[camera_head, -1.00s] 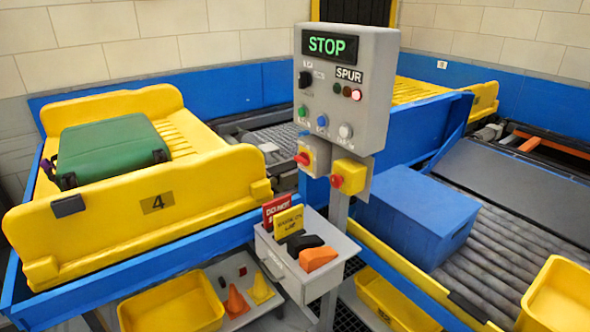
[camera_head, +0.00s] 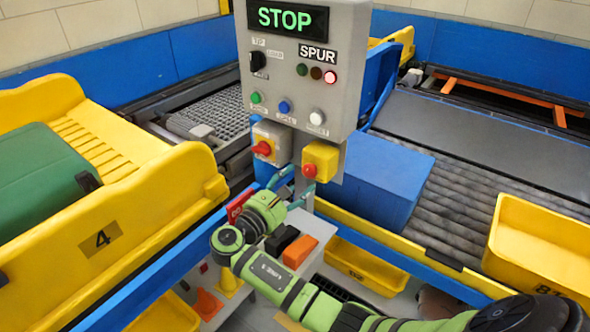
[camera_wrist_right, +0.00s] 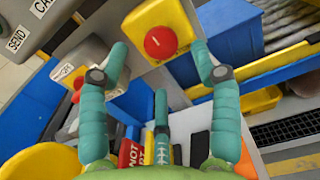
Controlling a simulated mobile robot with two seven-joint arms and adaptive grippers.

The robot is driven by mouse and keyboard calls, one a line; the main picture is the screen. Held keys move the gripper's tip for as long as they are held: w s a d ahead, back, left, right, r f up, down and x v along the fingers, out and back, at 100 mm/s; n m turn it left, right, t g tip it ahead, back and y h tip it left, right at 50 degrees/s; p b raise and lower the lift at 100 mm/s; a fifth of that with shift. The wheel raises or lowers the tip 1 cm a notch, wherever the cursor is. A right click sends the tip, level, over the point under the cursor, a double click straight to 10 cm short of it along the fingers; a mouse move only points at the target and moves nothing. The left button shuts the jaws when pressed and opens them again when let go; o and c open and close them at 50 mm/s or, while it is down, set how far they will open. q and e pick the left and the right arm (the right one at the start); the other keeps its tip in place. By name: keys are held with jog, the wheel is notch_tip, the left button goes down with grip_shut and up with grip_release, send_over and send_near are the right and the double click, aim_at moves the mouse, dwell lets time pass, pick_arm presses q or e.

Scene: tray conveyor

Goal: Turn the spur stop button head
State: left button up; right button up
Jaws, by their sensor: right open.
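The red stop button head (camera_head: 309,170) sits on a yellow box (camera_head: 323,157) under the grey SPUR control panel. In the right wrist view, the red head (camera_wrist_right: 160,42) faces me between the spread teal fingers. My right gripper (camera_head: 292,188) is open, just below and left of the button in the head view. In the wrist view, the gripper (camera_wrist_right: 161,58) has a fingertip on each side of the yellow box; I cannot tell whether either touches it. Nothing is held. My left gripper is out of view.
A red-knobbed switch (camera_head: 262,148) is mounted close left of the button. The panel (camera_head: 345,75) shows STOP and a lit red lamp (camera_head: 330,77). A blue crate (camera_head: 375,180) stands right behind. A grey holder with black and orange items (camera_head: 299,251) lies below the gripper.

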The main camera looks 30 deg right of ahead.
aim_at(307, 174)
jog(key=x, duration=0.4)
jog(key=shift+s+d+p, duration=0.1)
jog(key=shift+d+p, duration=0.05)
jog(key=shift+p, duration=0.25)
jog(key=shift+w+d, duration=0.35)
jog(key=shift+d, duration=0.1)
